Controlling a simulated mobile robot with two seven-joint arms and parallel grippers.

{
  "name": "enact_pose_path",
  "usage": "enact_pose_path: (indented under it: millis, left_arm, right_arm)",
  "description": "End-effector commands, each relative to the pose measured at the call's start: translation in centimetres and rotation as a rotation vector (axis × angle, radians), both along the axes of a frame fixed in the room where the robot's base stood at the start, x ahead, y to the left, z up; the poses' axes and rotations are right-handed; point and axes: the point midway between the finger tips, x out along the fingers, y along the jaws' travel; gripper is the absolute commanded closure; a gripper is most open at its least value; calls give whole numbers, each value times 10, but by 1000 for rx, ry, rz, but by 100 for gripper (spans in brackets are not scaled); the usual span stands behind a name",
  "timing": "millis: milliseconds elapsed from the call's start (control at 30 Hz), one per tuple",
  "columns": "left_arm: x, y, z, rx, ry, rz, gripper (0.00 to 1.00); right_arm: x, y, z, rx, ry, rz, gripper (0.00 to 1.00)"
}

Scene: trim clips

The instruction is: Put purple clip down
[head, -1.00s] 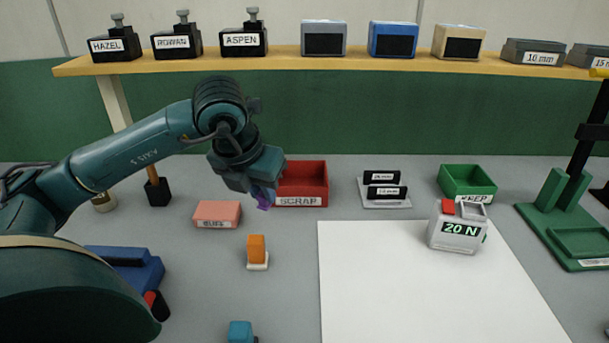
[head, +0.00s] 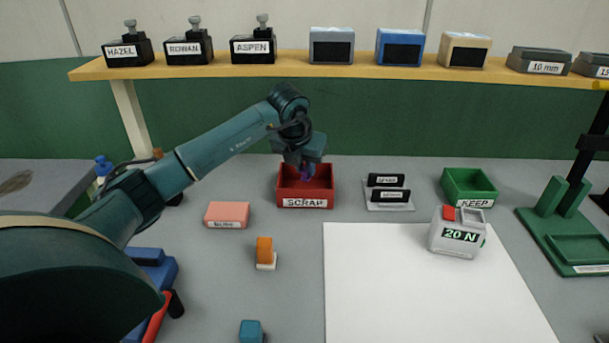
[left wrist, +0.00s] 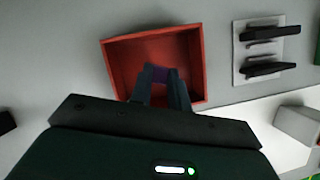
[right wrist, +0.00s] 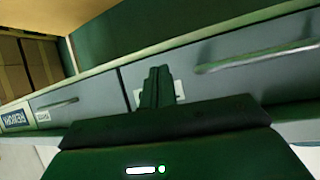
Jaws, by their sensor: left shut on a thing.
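My left gripper (head: 305,166) is over the red SCRAP bin (head: 306,203), pointing down. It is shut on the purple clip (head: 307,174), a small piece mostly hidden by the fingers. In the left wrist view the purple clip (left wrist: 160,74) sits between the fingertips, within the outline of the red bin (left wrist: 122,60). I cannot tell how high it is above the bin floor. My right gripper (right wrist: 159,75) shows only in the right wrist view, its fingers together and nothing seen between them, in front of grey drawers.
A green KEEP bin (head: 468,188) and a rack with black gauges (head: 388,206) stand right of the red bin. A grey 20 N device (head: 457,233) sits on the white sheet (head: 420,290). A pink block (head: 227,215) and an orange clip (head: 264,250) lie nearer, at left.

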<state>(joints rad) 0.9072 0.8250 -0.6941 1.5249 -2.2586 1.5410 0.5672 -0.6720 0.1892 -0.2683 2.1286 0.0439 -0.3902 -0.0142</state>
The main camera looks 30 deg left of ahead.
Motion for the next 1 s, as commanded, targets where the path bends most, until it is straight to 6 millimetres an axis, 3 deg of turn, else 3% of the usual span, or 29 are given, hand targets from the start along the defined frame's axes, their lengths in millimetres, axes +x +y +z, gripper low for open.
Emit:
enact_pose_path:
  millis: [233,600,633,867,1000]
  left_arm:
    - [-1,0,-31,-1,4,0,100]
    - [-1,0,-38,0,1,0,100]
    - [-1,0,-36,0,1,0,81]
    - [-1,0,-36,0,1,0,62]
    - [-1,0,-36,0,1,0,61]
  right_arm:
    - [0,-1,3,-6,-1,0,100]
    - [1,0,-1,0,1,-6,100]
    - [1,0,0,2,1,-6,100]
    - [1,0,1,2,1,-7,100]
    - [1,0,1,1,1,-8,100]
